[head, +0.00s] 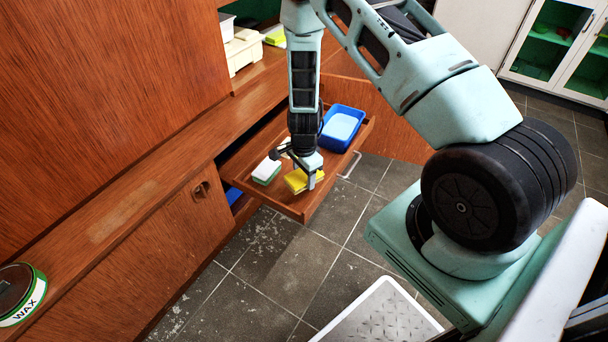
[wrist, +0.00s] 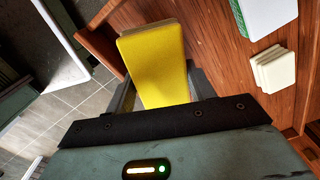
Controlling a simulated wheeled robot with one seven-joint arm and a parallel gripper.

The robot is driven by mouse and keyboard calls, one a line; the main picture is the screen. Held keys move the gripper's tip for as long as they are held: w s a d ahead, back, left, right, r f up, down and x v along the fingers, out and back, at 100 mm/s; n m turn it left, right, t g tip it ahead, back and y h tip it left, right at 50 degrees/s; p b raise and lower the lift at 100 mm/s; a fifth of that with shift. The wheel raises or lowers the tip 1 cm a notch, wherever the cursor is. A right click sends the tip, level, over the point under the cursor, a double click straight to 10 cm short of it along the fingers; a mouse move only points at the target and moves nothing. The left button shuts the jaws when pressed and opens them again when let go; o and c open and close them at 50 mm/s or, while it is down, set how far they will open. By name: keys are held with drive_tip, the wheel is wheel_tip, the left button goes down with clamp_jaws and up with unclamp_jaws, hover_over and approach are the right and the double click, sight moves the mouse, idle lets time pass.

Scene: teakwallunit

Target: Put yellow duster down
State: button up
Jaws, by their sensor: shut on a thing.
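The yellow duster (head: 297,181) is a folded yellow block at the near end of the open drawer (head: 296,212). My gripper (head: 314,174) points down there and is shut on the duster. In the wrist view the duster (wrist: 157,65) stands out from between the two fingers (wrist: 155,92). It is at or just above the drawer floor; I cannot tell whether it touches.
In the drawer, a white and green sponge (head: 266,171) lies left of the duster, and a blue tub (head: 342,127) stands at the far right. A stack of cream pieces (wrist: 270,70) shows in the wrist view. A wax tin (head: 20,292) sits on the ledge.

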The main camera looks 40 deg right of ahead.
drive_tip(key=shift+f, duration=0.6)
drive_tip(key=o, duration=1)
drive_tip(key=shift+c, duration=0.2)
drive_tip(key=shift+r, duration=0.15)
